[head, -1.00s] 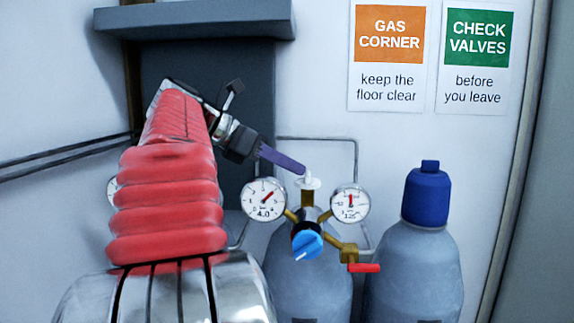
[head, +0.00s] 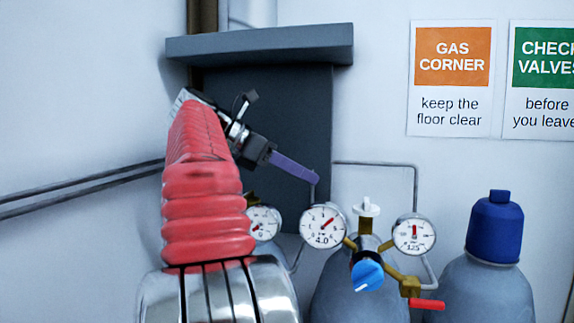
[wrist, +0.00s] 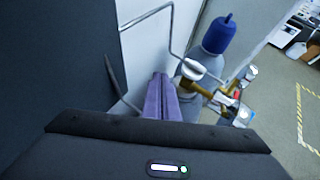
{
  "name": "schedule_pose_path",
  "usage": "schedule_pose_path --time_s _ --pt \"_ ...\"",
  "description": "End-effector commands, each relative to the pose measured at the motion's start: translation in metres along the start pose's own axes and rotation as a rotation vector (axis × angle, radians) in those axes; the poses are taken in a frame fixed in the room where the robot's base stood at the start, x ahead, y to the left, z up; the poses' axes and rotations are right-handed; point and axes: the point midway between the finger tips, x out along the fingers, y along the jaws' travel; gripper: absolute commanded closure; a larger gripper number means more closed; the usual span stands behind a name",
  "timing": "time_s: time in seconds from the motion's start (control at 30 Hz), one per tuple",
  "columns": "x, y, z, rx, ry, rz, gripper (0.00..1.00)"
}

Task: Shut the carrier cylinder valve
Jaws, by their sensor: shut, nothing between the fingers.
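A grey gas cylinder (head: 345,303) carries a white valve handwheel (head: 367,207) on top of a brass stem. The handwheel also shows in the wrist view (wrist: 193,69), just right of the fingertips. Below it in the head view sit a blue regulator knob (head: 367,276), two round gauges and a red lever (head: 427,304). No label on this cylinder is readable. My gripper (head: 314,177) has purple fingers, shut and empty. In the head view the tips are left of the handwheel and slightly higher, with a gap between. The fingers also show in the wrist view (wrist: 160,78).
A capped cylinder with a blue cap (head: 496,228) stands at the right. Another gauge (head: 263,222) is partly hidden behind my arm. A dark panel with a shelf (head: 260,45) is behind the gripper. Thin pipes (head: 385,163) run along the wall.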

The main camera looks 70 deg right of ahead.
Motion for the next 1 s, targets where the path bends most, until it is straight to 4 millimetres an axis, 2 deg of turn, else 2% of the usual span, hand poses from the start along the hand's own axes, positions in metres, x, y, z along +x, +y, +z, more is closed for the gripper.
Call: schedule_pose_path --time_s 0.13,0.4,1.0 --pt "-0.017 0.009 0.000 -0.001 0.000 0.002 1.00" --pt "-0.034 0.017 0.001 -0.002 0.000 0.002 1.00" --pt "-0.036 0.017 0.002 -0.001 0.001 0.001 1.00"
